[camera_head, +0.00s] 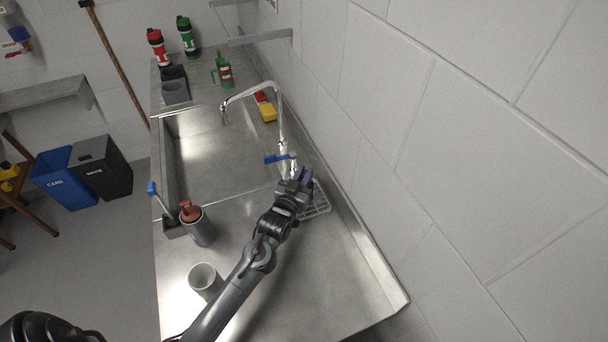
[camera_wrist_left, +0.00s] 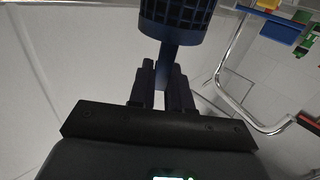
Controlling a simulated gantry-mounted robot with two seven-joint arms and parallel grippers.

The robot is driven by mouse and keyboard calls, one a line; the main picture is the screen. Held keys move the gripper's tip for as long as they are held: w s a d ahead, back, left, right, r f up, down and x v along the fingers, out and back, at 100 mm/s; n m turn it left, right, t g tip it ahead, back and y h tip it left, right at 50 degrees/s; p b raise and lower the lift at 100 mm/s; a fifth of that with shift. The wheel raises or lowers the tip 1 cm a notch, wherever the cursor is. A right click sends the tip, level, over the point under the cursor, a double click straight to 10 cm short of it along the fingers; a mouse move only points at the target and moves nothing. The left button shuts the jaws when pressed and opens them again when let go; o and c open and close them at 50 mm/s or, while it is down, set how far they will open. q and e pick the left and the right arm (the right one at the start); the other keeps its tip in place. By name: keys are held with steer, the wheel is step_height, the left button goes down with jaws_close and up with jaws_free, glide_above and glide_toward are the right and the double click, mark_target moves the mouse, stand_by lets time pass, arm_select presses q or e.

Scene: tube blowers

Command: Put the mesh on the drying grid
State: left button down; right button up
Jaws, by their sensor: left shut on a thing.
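My left gripper (camera_head: 298,183) is over the counter beside the sink, close to the tiled wall. It is shut on the mesh (camera_wrist_left: 178,22), a dark blue cylinder with a lattice of openings. In the left wrist view my fingers (camera_wrist_left: 163,85) close on its narrow stem, and its body extends beyond the fingertips, cut off by the top edge. In the head view the mesh (camera_head: 304,173) is a small purplish shape at the fingertips. The pale wire drying grid (camera_head: 319,208) lies on the counter partly hidden by my gripper, which appears above its far part. My right gripper is not in view.
A sink (camera_head: 208,160) lies to the left. A grey container with a reddish thing in it (camera_head: 199,229) and a grey cup (camera_head: 206,281) stand on the near counter. The wall (camera_head: 420,190) borders the right.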

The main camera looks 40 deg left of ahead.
arm_select(q)
steer(key=c, duration=1.1)
jaws_free()
steer(key=shift+o, duration=0.2)
steer(key=shift+r, duration=0.1)
